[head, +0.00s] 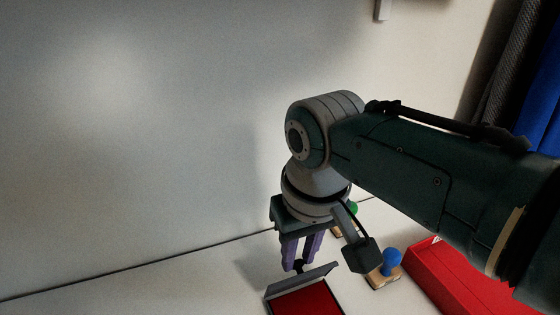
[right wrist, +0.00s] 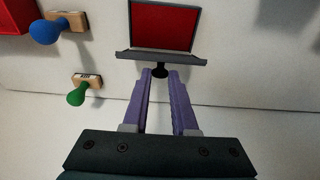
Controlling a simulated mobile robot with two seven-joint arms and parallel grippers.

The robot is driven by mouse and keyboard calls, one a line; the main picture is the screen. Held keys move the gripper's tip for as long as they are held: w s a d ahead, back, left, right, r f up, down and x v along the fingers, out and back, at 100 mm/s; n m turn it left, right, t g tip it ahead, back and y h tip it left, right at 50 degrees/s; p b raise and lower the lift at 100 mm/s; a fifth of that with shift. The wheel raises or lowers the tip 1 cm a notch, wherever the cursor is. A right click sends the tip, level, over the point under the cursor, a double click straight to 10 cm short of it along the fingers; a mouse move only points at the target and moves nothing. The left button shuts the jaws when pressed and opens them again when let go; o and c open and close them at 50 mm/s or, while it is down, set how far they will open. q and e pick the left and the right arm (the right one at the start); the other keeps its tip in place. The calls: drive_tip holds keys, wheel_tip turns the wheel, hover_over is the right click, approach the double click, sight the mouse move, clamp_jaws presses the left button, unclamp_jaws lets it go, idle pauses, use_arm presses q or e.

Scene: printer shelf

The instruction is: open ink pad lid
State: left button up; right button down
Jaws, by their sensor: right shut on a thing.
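The ink pad (head: 309,302) lies at the bottom of the head view, its red surface showing. It also shows at the top of the right wrist view (right wrist: 163,25). Its grey lid (head: 302,281) stands raised along the pad's far side, seen nearly edge-on as a grey bar (right wrist: 160,57). A dark knob (right wrist: 159,73) sticks out from the lid. My right gripper (head: 294,266) points down with its purple fingers shut on this knob. The fingers partly hide the knob. My left gripper is not in view.
A blue-handled stamp (head: 392,258) and a green-handled stamp (right wrist: 77,95) stand to the right of the pad in the head view. A red box (head: 455,280) lies farther right. A plain wall rises behind; the white surface left of the pad is clear.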

sight(302, 274)
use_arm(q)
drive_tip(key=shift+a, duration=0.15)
use_arm(e)
drive_tip(key=c, duration=0.7)
unclamp_jaws()
use_arm(q)
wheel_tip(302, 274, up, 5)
drive_tip(key=p, duration=0.4)
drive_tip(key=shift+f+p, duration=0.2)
drive_tip(key=shift+p, duration=0.1)
use_arm(e)
wheel_tip(302, 274, up, 10)
drive_tip(key=s, duration=0.1)
drive_tip(key=shift+s+d+f, duration=0.15)
drive_tip(key=shift+s+d, duration=0.1)
drive_tip(key=shift+s, duration=0.05)
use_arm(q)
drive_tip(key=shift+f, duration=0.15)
